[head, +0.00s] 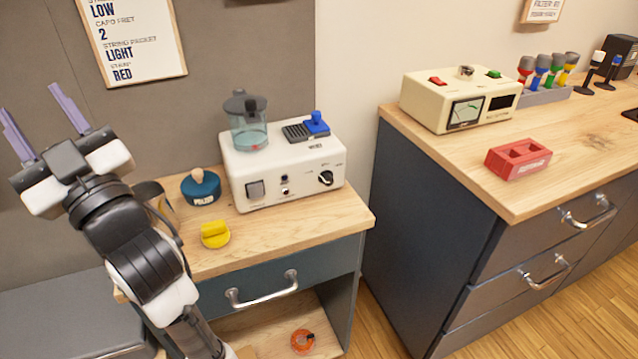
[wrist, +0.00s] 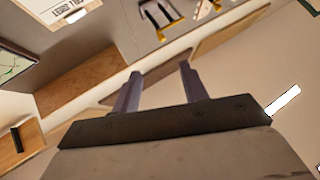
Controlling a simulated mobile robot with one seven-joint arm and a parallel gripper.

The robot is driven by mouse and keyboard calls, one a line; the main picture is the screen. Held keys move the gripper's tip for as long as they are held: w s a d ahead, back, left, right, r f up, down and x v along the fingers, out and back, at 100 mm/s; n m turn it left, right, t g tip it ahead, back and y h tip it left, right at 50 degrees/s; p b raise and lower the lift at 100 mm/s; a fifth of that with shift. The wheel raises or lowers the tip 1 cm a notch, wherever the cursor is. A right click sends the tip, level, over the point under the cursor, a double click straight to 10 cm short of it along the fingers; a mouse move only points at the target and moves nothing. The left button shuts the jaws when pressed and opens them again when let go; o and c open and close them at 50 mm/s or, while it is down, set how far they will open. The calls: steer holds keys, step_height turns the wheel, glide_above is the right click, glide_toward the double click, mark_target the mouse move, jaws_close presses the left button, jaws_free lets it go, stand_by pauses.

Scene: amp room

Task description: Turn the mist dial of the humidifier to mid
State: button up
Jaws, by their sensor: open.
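The humidifier (head: 270,189) is a white box on the small wooden-topped cabinet in the head view. A clear tank (head: 248,132) with a dark lid stands on its top left. A black round dial (head: 326,178) with a pale mark sits on the right of its front face, with small lettering around it. The lettering is too small to read. My gripper (head: 34,120) is open and empty, raised at the left, well apart from the humidifier. In the wrist view my gripper's two fingers (wrist: 158,88) are spread with nothing between them.
A blue round container (head: 201,190) and a yellow knob-like piece (head: 215,235) stand on the cabinet top (head: 270,240) left of the humidifier. A blue switch (head: 317,124) tops the humidifier.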

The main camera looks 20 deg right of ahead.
steer(key=w+d+f+m+h, duration=0.2)
steer(key=w+d+f+h, duration=0.15)
steer(key=d, duration=0.35)
steer(key=w+d+f+m+h, duration=0.25)
steer(key=d+h, duration=0.25)
steer(key=d, duration=0.3)
steer(key=m+g+h, duration=0.4)
steer(key=g+h, duration=0.2)
steer(key=g, duration=0.2)
glide_toward(330, 182)
steer(key=shift+n, duration=0.25)
steer(key=x, duration=0.7)
steer(key=shift+w+f+p, duration=0.1)
steer(key=shift+w+p, duration=0.3)
jaws_close()
